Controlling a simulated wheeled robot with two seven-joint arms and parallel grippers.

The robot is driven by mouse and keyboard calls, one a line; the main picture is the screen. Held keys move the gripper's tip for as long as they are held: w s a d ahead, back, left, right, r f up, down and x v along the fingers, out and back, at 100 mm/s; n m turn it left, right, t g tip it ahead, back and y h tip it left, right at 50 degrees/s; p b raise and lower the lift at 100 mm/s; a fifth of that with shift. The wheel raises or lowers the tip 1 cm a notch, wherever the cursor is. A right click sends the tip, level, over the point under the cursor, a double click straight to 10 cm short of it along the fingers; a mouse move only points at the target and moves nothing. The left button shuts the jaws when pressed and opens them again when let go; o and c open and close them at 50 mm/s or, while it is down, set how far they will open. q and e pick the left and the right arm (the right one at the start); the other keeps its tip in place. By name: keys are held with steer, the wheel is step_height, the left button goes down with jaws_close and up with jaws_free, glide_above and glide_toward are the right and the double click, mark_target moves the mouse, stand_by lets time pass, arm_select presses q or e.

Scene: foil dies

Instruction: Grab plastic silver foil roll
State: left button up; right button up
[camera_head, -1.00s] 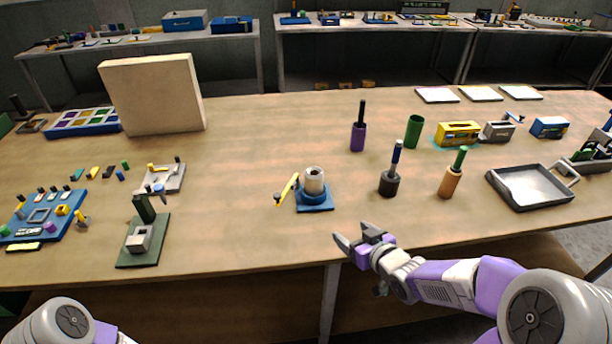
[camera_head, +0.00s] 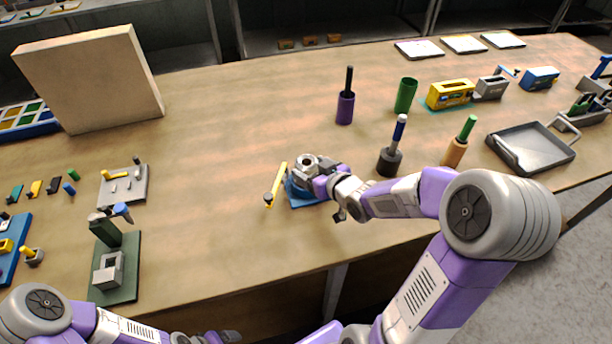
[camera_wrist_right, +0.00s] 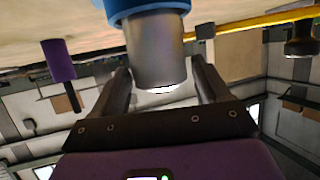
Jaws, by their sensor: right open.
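The silver foil roll (camera_head: 306,161) stands on a blue base (camera_head: 303,198) near the middle of the table, partly hidden by my right gripper. In the right wrist view, the grey roll (camera_wrist_right: 157,52) lies between the two fingers of my right gripper (camera_wrist_right: 160,68). The fingers are open on either side of it, with a gap visible on the right; contact cannot be told. In the head view, my right gripper (camera_head: 316,178) is at the roll from its right side. My left gripper (camera_head: 213,337) shows only partly at the bottom edge.
A yellow-handled tool (camera_head: 276,184) is just left of the base. A dark cup with a blue-handled tool (camera_head: 389,160), an orange holder (camera_head: 455,152) and a purple holder (camera_head: 345,107) stand nearby. A green press (camera_head: 108,262) is at left. The table between is clear.

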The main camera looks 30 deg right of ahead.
steer(key=x, duration=0.3)
steer(key=shift+s, duration=0.1)
steer(key=c, duration=0.9)
steer(key=shift+r, duration=0.15)
